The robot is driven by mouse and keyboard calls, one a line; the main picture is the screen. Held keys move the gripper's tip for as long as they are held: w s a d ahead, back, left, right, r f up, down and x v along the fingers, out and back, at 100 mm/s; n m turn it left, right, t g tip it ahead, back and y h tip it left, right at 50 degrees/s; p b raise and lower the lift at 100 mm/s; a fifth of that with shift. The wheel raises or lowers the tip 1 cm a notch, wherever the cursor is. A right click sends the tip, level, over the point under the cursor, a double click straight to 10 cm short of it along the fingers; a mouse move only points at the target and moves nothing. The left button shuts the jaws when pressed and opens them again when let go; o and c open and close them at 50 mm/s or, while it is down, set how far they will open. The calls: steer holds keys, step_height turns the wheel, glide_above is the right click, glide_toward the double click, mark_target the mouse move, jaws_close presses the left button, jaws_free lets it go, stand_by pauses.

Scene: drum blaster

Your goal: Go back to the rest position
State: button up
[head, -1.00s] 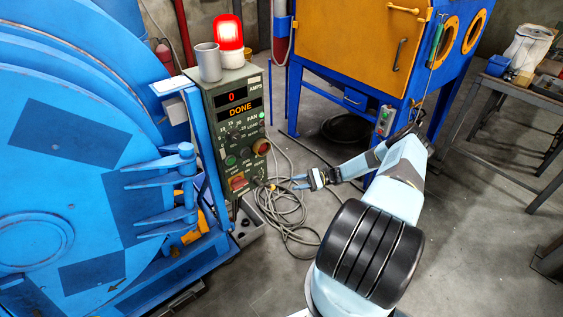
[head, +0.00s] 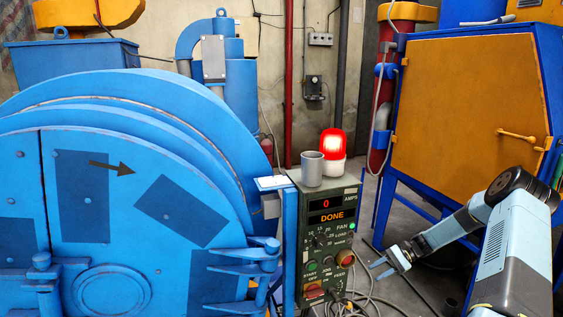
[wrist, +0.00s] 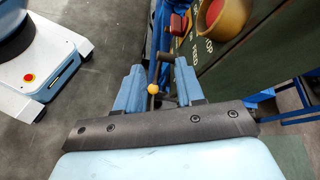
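My gripper (head: 381,267) is at the right of the control panel (head: 327,245) in the head view, with light blue fingers. In the wrist view my gripper (wrist: 158,75) has its fingers apart and nothing held between them. A small yellow knob shows beyond the gap. The green panel reads 0 amps and DONE, and its side with a red button fills the upper right of the wrist view. My arm is bent at the lower right of the head view.
The blue drum machine (head: 110,215) fills the left, its door front facing me. A lit red beacon (head: 333,145) and a grey cup (head: 312,168) stand on the panel. An orange-doored blue cabinet (head: 460,105) is at the right. Cables (head: 365,303) lie on the floor.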

steer(key=s+a+r+n+t+h, duration=0.1)
steer(key=s+a+r+n+h, duration=0.2)
steer(key=r, duration=0.8)
steer(key=s+a+r+n+h, duration=0.1)
steer(key=s+a+r+h, duration=0.25)
steer(key=r, duration=0.75)
steer(key=s+a+r+n+t+h, duration=0.1)
steer(key=s+a+r+n+h, duration=0.2)
steer(key=r, duration=0.9)
steer(key=s+a+r+n+t+h, duration=0.1)
steer(key=s+r+t, duration=0.2)
steer(key=s, duration=1)
steer(key=s+a+r+n+t+h, duration=0.1)
steer(key=s+a+r+t+h, duration=0.1)
steer(key=s+r, duration=0.8)
steer(key=shift+s+n+t, duration=0.3)
steer(key=shift+s+t, duration=0.5)
steer(key=shift+s, duration=1.2)
steer(key=shift+a, duration=0.1)
